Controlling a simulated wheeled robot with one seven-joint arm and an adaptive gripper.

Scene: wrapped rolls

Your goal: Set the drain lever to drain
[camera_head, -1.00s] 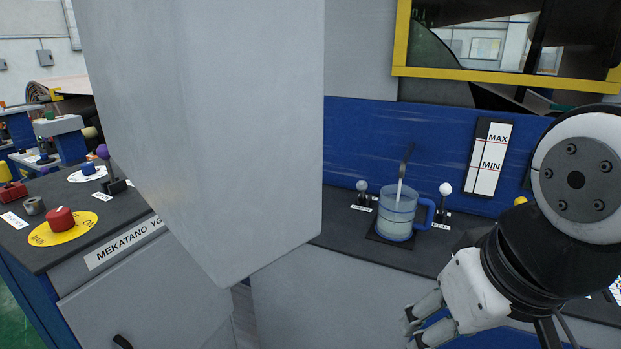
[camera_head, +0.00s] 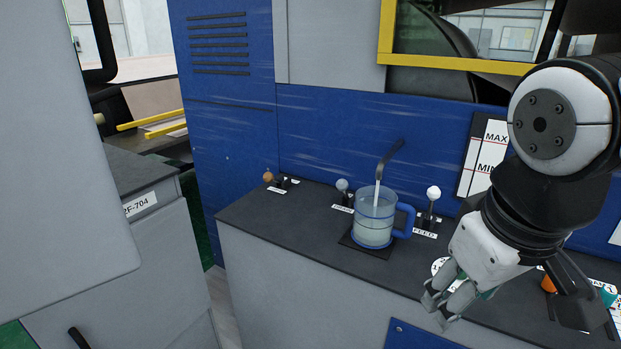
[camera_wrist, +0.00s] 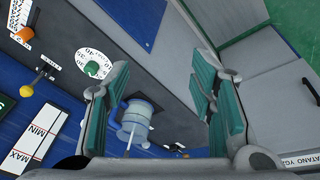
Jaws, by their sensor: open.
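Several levers stand on the dark console top in the head view. My gripper (camera_head: 444,303) is open and empty, to the right of and nearer than the levers. The wrist view shows its teal-padded fingers (camera_wrist: 158,78) apart, with nothing between them.
A MAX/MIN gauge (camera_head: 484,160) is behind. A grey panel (camera_head: 60,150) fills the left.

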